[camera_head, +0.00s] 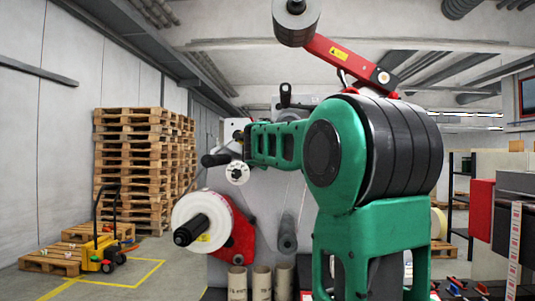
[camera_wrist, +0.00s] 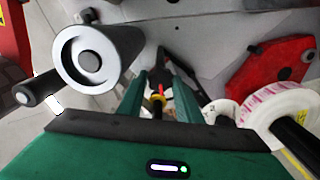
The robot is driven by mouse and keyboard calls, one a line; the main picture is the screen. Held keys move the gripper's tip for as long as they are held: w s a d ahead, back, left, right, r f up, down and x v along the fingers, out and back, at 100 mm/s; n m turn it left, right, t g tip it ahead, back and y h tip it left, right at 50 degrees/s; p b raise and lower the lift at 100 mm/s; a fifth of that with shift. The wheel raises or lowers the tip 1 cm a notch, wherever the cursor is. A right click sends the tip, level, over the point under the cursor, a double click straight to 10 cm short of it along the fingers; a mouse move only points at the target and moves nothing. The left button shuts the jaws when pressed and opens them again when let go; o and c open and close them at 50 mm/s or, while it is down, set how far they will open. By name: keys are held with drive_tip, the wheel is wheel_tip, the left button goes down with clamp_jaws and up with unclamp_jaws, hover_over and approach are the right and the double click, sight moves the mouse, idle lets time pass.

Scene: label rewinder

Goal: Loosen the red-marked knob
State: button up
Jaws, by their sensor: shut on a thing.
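In the wrist view my gripper (camera_wrist: 159,88) reaches forward with its two dark green fingers either side of the red-marked knob (camera_wrist: 158,97). A thin red strip and a yellow band show between the fingers, with a dark part below. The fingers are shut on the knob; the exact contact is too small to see. In the head view my green arm stretches left towards the grey machine panel (camera_head: 265,205), and it hides the gripper's fingers and the knob.
A label roll (camera_head: 205,221) on a black spindle sticks out at lower left, before a red plate (camera_head: 240,238); the roll (camera_wrist: 282,108) is right of my gripper in the wrist view. A large roller (camera_wrist: 92,62) stands close left. Pallets (camera_head: 135,170) stand far left.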

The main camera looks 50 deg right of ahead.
drive_tip(key=shift+w+a+f+n, duration=0.1)
drive_tip(key=shift+w+a+n, duration=0.2)
drive_tip(key=o, duration=0.9)
drive_tip(key=shift+o, duration=0.7)
drive_tip(key=shift+s+d, duration=0.1)
drive_tip(key=shift+s, duration=0.1)
drive_tip(key=v, duration=1)
drive_tip(key=shift+a, duration=0.3)
drive_tip(key=shift+s, duration=0.15)
